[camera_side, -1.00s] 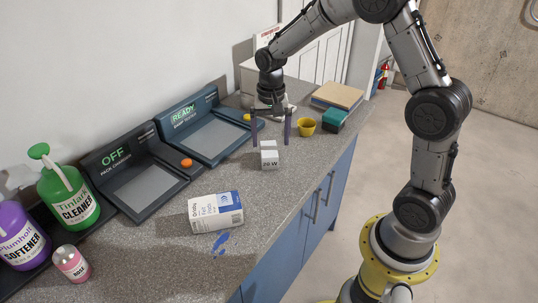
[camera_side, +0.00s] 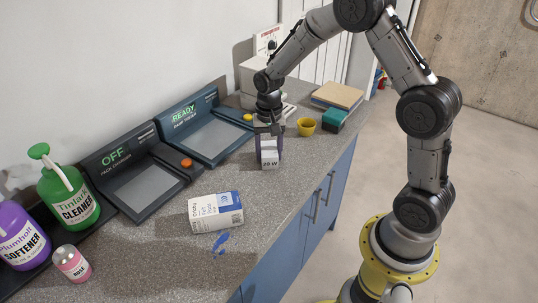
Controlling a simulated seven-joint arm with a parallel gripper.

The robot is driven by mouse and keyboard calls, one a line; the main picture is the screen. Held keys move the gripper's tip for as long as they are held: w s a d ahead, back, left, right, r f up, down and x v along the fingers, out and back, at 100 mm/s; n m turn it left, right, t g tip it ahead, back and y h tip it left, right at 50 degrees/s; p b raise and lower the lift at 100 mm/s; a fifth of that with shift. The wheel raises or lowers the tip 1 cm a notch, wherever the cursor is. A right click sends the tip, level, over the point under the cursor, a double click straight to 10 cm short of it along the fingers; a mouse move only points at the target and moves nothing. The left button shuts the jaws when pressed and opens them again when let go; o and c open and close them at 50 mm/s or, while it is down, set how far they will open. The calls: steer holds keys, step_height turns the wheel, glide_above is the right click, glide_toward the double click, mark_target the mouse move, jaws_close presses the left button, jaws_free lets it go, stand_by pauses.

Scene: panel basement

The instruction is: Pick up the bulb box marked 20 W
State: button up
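The bulb box marked 20 W (camera_side: 270,162) is a small white box standing upright on the grey speckled counter, with its label on the face towards the camera. My gripper (camera_side: 269,150) points down over it, with one purple finger on its left side and one on its right. The fingers are drawn in close and appear to touch the box's sides. The box still rests on the counter. The gripper hides part of the box's top and back.
A larger white-and-blue box (camera_side: 215,213) lies in front. The counter's front edge (camera_side: 312,182) is near.

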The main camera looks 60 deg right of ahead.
steer(key=c, duration=0.6)
steer(key=shift+r, duration=0.1)
